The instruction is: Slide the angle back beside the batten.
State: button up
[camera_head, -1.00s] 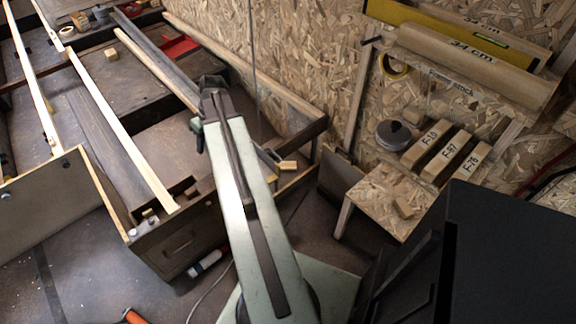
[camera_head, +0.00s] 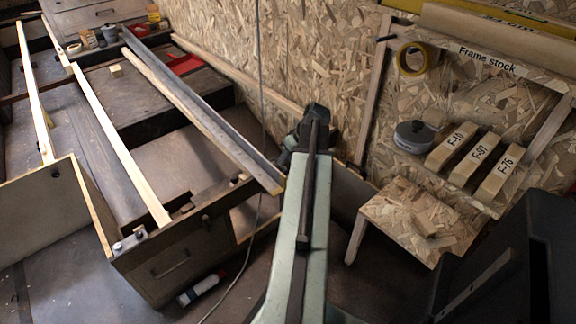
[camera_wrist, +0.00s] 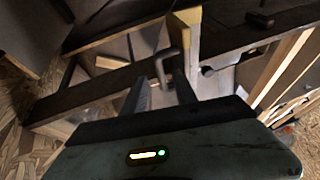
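A long dark grey angle (camera_head: 205,118) runs from the cabinets at the back left towards my arm; its near end has a yellowish edge and sticks out past the front cabinet. A pale wooden batten (camera_head: 175,97) lies along its left side; whether they touch I cannot tell. My gripper (camera_wrist: 161,85) is open, its two dark fingers apart with nothing held between them. A grey hooked end (camera_wrist: 167,62) and a yellow-ended piece (camera_wrist: 186,32) show just ahead of the fingers; I cannot tell surely which is the angle. In the head view my fingertips are hidden behind my wrist.
Another pale strip (camera_head: 120,145) lies further left on the cabinets. A red tray (camera_head: 184,64) is behind the angle. To the right, a chipboard step (camera_head: 410,215), labelled blocks (camera_head: 476,158) and a tape roll (camera_head: 412,60) stand by the chipboard wall. A bottle (camera_head: 200,290) lies on the floor.

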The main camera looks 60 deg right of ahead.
jog(key=b+x, duration=0.1)
jog(key=x, duration=0.1)
jog(key=shift+w+f, duration=0.15)
jog(key=shift+f, duration=0.25)
jog(key=shift+r, duration=0.15)
grip_shut()
dwell(0.9)
